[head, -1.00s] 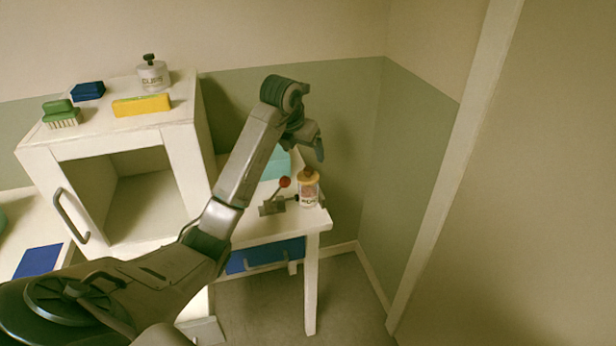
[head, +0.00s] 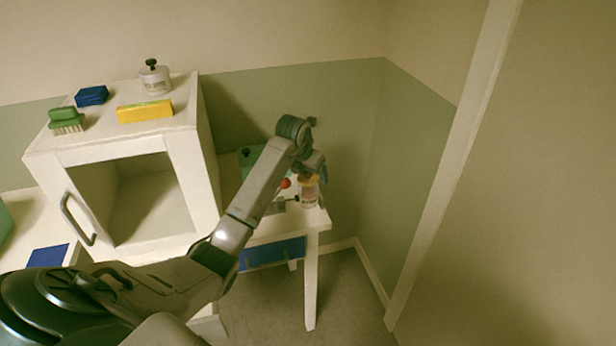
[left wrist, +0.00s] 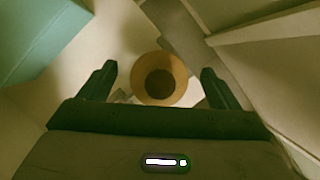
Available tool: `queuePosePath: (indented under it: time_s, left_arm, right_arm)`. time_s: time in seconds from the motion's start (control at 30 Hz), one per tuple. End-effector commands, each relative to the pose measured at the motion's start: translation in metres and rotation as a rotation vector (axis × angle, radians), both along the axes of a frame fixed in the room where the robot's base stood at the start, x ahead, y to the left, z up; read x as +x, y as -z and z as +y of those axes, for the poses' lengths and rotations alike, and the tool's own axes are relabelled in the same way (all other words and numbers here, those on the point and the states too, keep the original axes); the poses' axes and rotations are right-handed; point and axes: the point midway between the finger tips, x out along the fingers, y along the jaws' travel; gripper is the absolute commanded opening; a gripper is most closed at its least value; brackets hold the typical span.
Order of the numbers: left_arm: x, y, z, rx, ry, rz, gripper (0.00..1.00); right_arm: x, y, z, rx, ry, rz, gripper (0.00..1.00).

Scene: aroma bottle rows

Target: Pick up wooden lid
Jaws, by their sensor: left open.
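The wooden lid (left wrist: 178,93) is a round tan disc with a dark round centre in the left wrist view. It shows between the two open fingers of my left gripper (left wrist: 158,85), a little ahead of the fingertips; I cannot tell the exact height gap. In the head view the lid sits on a clear labelled jar (head: 310,198) at the right end of the small white table. My left gripper (head: 314,175) is right above the jar there and partly hides the lid. My right gripper is not in view.
A red-knobbed metal device (head: 285,184) stands just left of the jar on the white table (head: 290,222). A teal box (left wrist: 35,35) shows in the left wrist view. A white cabinet (head: 190,165) stands left. The wall is close behind.

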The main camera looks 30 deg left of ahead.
Motion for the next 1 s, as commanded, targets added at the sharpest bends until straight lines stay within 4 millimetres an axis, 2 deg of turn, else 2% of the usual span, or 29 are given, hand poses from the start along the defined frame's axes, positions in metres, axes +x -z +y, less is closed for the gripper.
queuePosePath:
  time_s: [0.1,0.3,0.37,0.77,1.0]
  left_arm:
    - [0.0,0.0,0.0,0.0,0.0,0.0,0.84]
    - [0.0,0.0,0.0,0.0,0.0,0.0,0.45]
    - [0.0,0.0,0.0,0.0,0.0,0.0,0.36]
    - [0.0,-0.002,0.0,0.0,0.0,-0.002,0.36]
    - [0.001,-0.023,0.0,0.001,-0.001,-0.005,0.36]
  right_arm:
    - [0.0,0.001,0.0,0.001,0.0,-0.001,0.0]
    - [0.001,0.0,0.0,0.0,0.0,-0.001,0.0]
    - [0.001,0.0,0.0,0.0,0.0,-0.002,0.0]
    - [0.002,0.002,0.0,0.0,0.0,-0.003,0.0]
    - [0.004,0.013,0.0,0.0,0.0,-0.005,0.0]
